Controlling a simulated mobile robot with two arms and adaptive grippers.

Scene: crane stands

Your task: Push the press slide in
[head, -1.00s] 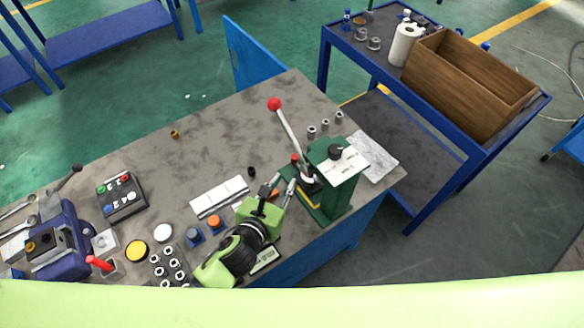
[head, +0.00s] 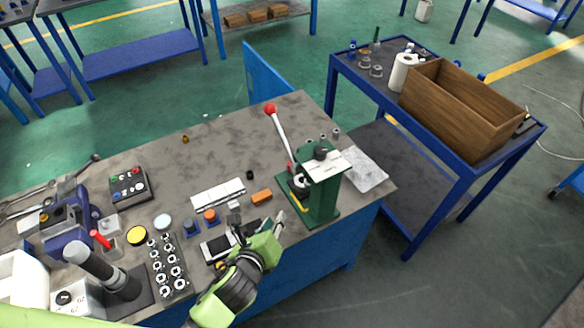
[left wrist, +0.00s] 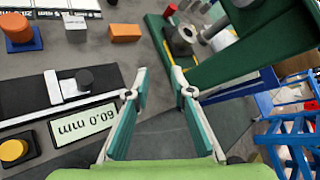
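The green press (head: 323,202) stands at the right end of the grey bench, with a white lever and red knob (head: 270,109). In the left wrist view its green base (left wrist: 160,45) carries a grey block with a hole (left wrist: 180,38) and a yellow strip (left wrist: 235,92). I cannot tell for sure which part is the slide. My left gripper (head: 259,224) is at the bench's near edge, left of the press. In the left wrist view its fingers (left wrist: 160,80) are apart with nothing between them; the right one is close to the press base. My right gripper is not in view.
A caliper-like gauge with a display (left wrist: 84,124) lies left of the fingers. An orange block (head: 262,196) lies between gauge and press. A light sheet (head: 365,171) lies right of the press. A blue cart holds a wooden box (head: 455,115).

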